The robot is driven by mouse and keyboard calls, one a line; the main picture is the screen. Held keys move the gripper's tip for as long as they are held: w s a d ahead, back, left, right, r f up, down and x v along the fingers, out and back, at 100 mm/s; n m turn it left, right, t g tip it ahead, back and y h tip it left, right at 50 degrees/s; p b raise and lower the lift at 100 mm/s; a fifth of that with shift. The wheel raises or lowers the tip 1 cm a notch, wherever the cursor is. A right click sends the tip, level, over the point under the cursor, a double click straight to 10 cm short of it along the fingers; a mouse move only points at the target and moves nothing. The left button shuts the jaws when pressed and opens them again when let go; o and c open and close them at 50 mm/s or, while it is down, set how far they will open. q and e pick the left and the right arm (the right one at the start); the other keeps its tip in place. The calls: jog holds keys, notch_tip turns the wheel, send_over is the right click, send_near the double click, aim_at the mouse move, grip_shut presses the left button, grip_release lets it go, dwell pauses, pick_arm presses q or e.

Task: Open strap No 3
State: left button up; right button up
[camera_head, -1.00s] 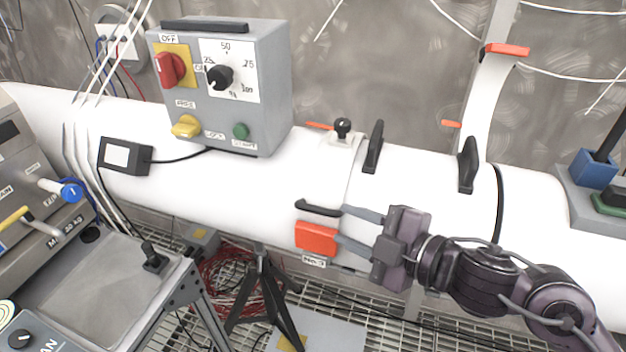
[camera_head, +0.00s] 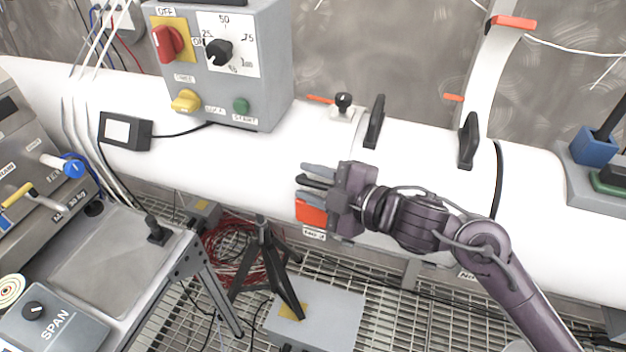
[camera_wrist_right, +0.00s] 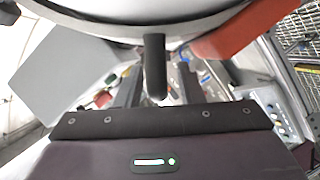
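Strap No 3 is on the white pipe (camera_head: 225,165) in the head view. It has an orange-red buckle block (camera_head: 311,213) with a small label under it and a black lever (camera_head: 314,182) above. My right gripper (camera_head: 312,182) reaches in from the right, at the lever, and hides part of the buckle. In the right wrist view the black lever (camera_wrist_right: 155,65) stands between my two fingers, with a gap visible on each side. The orange-red block (camera_wrist_right: 235,30) is at upper right there. My right gripper is open. My left gripper is out of view.
A grey control box (camera_head: 225,60) with knobs stands above the pipe. Black upright handles (camera_head: 375,121) (camera_head: 469,141) rise from the pipe to the right. A black tripod (camera_head: 270,265) stands below. A bench with a grey plate (camera_head: 110,275) is at lower left.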

jog(key=shift+c, duration=0.8)
grip_shut()
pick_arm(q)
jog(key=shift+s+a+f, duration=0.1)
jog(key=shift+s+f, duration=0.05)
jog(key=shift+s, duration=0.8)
